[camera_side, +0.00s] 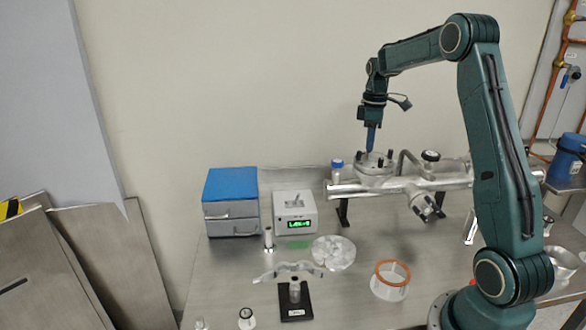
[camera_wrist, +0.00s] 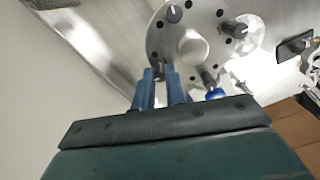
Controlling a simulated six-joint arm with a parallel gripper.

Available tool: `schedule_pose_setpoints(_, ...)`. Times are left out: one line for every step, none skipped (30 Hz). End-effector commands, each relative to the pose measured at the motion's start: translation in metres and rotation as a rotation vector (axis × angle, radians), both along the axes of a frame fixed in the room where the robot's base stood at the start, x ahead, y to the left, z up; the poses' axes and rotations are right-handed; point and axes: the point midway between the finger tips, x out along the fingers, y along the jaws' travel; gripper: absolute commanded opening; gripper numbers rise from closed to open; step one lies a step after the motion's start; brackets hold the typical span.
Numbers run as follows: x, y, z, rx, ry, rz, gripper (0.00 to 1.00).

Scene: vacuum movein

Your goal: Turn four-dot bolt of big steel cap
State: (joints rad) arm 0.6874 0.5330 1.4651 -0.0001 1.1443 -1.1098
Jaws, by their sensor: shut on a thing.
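The big steel cap (camera_side: 374,169) is a round flange on top of the horizontal steel chamber. Several dark bolts stand around its rim, such as one (camera_side: 352,156) at the left. In the wrist view the cap (camera_wrist: 188,28) has a round opening at its middle, and other bolts (camera_wrist: 236,28) stand apart from my fingers. My gripper (camera_side: 370,151) points straight down over the cap's rim. In the wrist view its blue fingers (camera_wrist: 161,80) are shut on a bolt (camera_wrist: 163,66), mostly hidden between them. I cannot make out any dots on it.
The chamber (camera_side: 345,188) carries side pipes and a valve knob (camera_side: 430,155). A blue-topped drawer box (camera_side: 231,200), a device with a green display (camera_side: 295,213) and an orange-rimmed ring (camera_side: 391,281) stand on the steel table.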

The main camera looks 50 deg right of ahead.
Motion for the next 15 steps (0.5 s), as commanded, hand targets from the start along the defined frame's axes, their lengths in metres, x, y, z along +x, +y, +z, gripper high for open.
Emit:
schedule_pose_setpoints(0.0007, -0.0007, 0.0022, -0.003, -0.005, -0.001, 0.00)
schedule_pose_setpoints(0.0007, -0.0007, 0.0022, -0.003, -0.005, -0.001, 0.00)
schedule_pose_setpoints(0.0007, -0.0007, 0.0022, -0.003, -0.005, -0.001, 0.00)
schedule_pose_setpoints(0.0007, -0.0007, 0.0022, -0.003, -0.005, -0.001, 0.00)
schedule_pose_setpoints(0.0007, -0.0007, 0.0022, -0.003, -0.005, -0.001, 0.17)
schedule_pose_setpoints(0.0007, -0.0006, 0.0022, -0.003, -0.005, -0.002, 0.22)
schedule_pose_setpoints(0.0007, -0.0006, 0.0020, -0.004, -0.004, -0.002, 0.22)
schedule_pose_setpoints(0.0006, -0.0005, 0.0018, -0.003, -0.003, -0.002, 0.22)
schedule_pose_setpoints(0.0005, -0.0004, 0.0016, -0.003, -0.003, -0.002, 0.22)
schedule_pose_setpoints(0.0004, -0.0005, 0.0014, -0.003, -0.003, -0.002, 0.22)
schedule_pose_setpoints(0.0004, -0.0004, 0.0012, -0.002, -0.003, -0.002, 0.22)
schedule_pose_setpoints(0.0003, -0.0003, 0.0011, -0.002, -0.002, -0.002, 0.22)
schedule_pose_setpoints(0.0003, -0.0003, 0.0010, -0.001, -0.002, -0.002, 0.22)
schedule_pose_setpoints(0.0003, -0.0003, 0.0009, -0.001, -0.002, -0.002, 0.22)
schedule_pose_setpoints(0.0003, -0.0003, 0.0011, -0.001, -0.002, -0.002, 0.22)
